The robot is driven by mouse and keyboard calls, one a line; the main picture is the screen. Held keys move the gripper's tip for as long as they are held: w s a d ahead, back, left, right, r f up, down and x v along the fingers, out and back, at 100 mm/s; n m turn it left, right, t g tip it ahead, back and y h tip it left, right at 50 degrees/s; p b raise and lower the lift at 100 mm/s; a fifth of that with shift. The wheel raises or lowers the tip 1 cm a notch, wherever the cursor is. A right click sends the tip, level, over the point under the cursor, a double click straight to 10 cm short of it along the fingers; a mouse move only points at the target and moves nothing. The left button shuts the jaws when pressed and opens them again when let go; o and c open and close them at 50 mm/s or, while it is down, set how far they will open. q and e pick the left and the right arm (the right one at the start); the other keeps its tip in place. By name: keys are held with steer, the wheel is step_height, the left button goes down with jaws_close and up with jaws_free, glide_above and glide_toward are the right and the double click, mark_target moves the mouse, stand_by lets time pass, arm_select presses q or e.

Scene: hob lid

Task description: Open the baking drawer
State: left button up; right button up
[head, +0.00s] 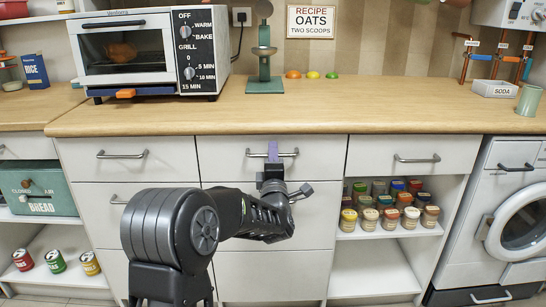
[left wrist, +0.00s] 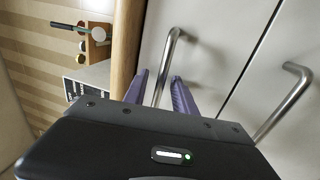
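Several white drawers lie under the worktop; I can read no label marking one as the baking drawer. My left gripper (head: 273,152) is at the bar handle (head: 252,153) of the middle top drawer (head: 222,168). This drawer is shut, flush with its neighbours. In the left wrist view the purple fingers (left wrist: 158,78) stand open on either side of the handle (left wrist: 174,42), with gaps showing beside the bar. The left arm hides part of the drawers below. My right gripper is not in view.
Top drawers with handles stand left (head: 122,155) and right (head: 417,159), both shut. The wooden worktop (head: 330,115) juts above, carrying a toaster oven (head: 130,55) and a green scale (head: 265,85). Spice jars (head: 388,203) fill a shelf to the right, beside a washing machine (head: 510,215).

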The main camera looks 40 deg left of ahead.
arm_select(q)
jaws_close()
stand_by(1.4)
